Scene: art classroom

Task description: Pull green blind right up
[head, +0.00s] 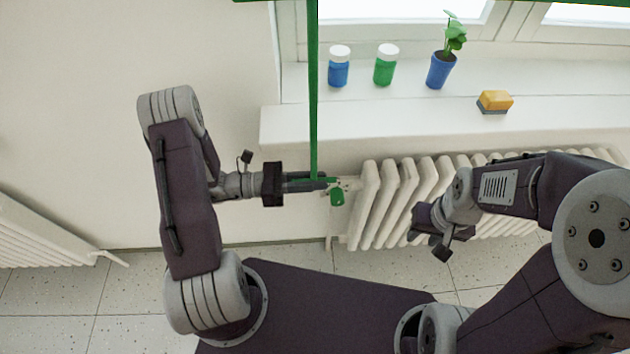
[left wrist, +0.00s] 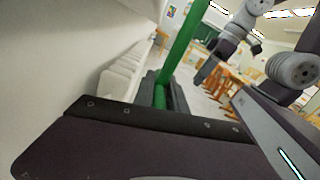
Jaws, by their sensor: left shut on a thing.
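The green blind shows only as a thin green edge (head: 265,1) along the top of the head view. A long green pull strip (head: 313,90) hangs from it, straight down in front of the window sill. My left gripper (head: 318,183) is shut on the lower part of this strip. In the left wrist view the strip (left wrist: 182,48) runs up from between the dark fingers (left wrist: 163,95). A small green end piece (head: 337,197) shows just past the fingertips. My right gripper (head: 432,232) hangs in front of the radiator, away from the strip; its fingers are not clear.
A white radiator (head: 397,190) stands under the window sill (head: 400,120), close to my left fingertips. On the sill are a blue jar (head: 338,72), a green jar (head: 384,70), a potted plant (head: 440,70) and a yellow sponge (head: 495,100). Wall left of the strip is bare.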

